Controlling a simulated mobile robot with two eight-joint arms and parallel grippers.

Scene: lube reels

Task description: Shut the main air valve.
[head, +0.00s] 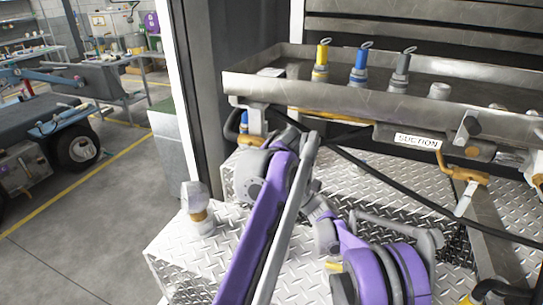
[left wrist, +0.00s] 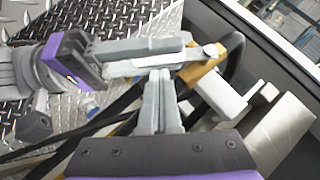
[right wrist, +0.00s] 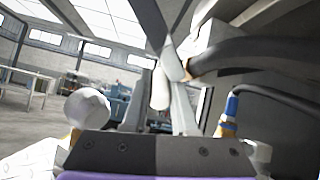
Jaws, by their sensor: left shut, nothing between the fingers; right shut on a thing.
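The valve has a brass-coloured body (left wrist: 205,66) with a pale lever beside it in the left wrist view. I take it for the main air valve. My right gripper (right wrist: 163,100) is shut on the pale lever (right wrist: 160,92), which shows between its fingers in the right wrist view. In the left wrist view the right gripper reaches in from the left to the lever. My left gripper (left wrist: 160,75) is shut and empty, close beside the right gripper's fingers. In the head view my purple arms hide both fingertips; a brass fitting (head: 251,140) shows under the tray's left end.
A metal tray (head: 300,93) holds yellow, blue and grey fittings. Below it hang a SUCTION label (head: 417,141) and a brass valve (head: 455,170). A black hose (head: 380,170) crosses the tread plate. A clear-topped fitting (head: 197,205) stands at the plate's left corner. Open floor lies left.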

